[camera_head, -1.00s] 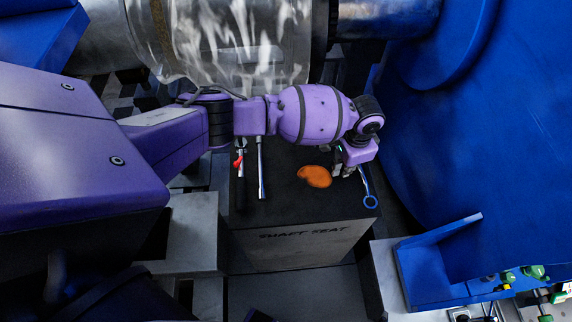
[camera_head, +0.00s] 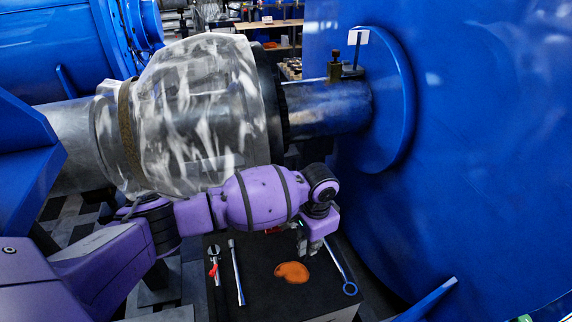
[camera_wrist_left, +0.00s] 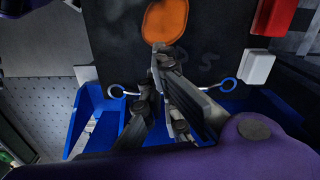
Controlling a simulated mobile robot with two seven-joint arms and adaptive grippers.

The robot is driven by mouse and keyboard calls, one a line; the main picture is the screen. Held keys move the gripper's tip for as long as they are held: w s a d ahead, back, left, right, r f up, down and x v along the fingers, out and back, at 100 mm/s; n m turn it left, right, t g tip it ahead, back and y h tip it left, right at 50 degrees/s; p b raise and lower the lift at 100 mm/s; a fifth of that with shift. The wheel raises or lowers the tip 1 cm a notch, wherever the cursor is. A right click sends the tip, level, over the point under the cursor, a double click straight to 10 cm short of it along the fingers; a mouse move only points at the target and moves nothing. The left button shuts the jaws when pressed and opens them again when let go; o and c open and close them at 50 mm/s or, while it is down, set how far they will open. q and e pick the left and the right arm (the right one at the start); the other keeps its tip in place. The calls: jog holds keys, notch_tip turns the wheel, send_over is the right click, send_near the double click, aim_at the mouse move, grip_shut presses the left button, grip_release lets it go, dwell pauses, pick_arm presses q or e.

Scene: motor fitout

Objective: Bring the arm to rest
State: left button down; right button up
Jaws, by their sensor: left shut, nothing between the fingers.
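My left arm comes in from the left, and its gripper (camera_head: 311,250) hangs over the dark-topped box (camera_head: 255,295), just beyond and to the right of an orange patch (camera_head: 292,272). The left gripper is shut and empty. In the left wrist view its fingers (camera_wrist_left: 160,58) come together just below the orange patch (camera_wrist_left: 166,20). I cannot tell whether the fingertips touch the box top. My right gripper is not in view.
A blue-ringed wrench (camera_head: 349,289) lies right of the gripper. A long tool (camera_head: 237,275) and a red-marked tool (camera_head: 214,267) lie left. A plastic-wrapped cylinder (camera_head: 190,115) stands behind the arm, a large blue housing (camera_head: 470,150) to the right.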

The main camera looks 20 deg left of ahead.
pick_arm(q)
jog(key=shift+h, duration=0.9)
jog(key=s+d+f, duration=0.1)
jog(key=s+f, duration=0.1)
jog(key=s, duration=0.2)
jog(key=s+d+f, duration=0.2)
jog(key=s, duration=0.2)
jog(key=s+d+f, duration=0.1)
jog(key=s+f, duration=0.1)
jog(key=s, duration=0.2)
jog(key=shift+d+f, duration=0.15)
jog(key=s+f+n+h, duration=0.1)
jog(key=s+n, duration=0.1)
jog(key=s, duration=0.7)
jog(key=s+a+r+n+y, duration=0.2)
jog(key=s+a+n, duration=0.1)
jog(key=s+a, duration=0.7)
jog(key=s+a+r+n+y, duration=0.2)
jog(key=s+a+r+n, duration=0.15)
jog(key=s+a, duration=0.7)
jog(key=w+d+f+t+h+p, duration=0.1)
jog(key=w+d+f+t, duration=0.4)
jog(key=w+f+t, duration=0.3)
notch_tip(320, 180, down, 3)
jog(key=shift+w+d+r+t+h, duration=0.15)
jog(key=shift+w+t+h, duration=0.15)
jog(key=shift+w, duration=0.55)
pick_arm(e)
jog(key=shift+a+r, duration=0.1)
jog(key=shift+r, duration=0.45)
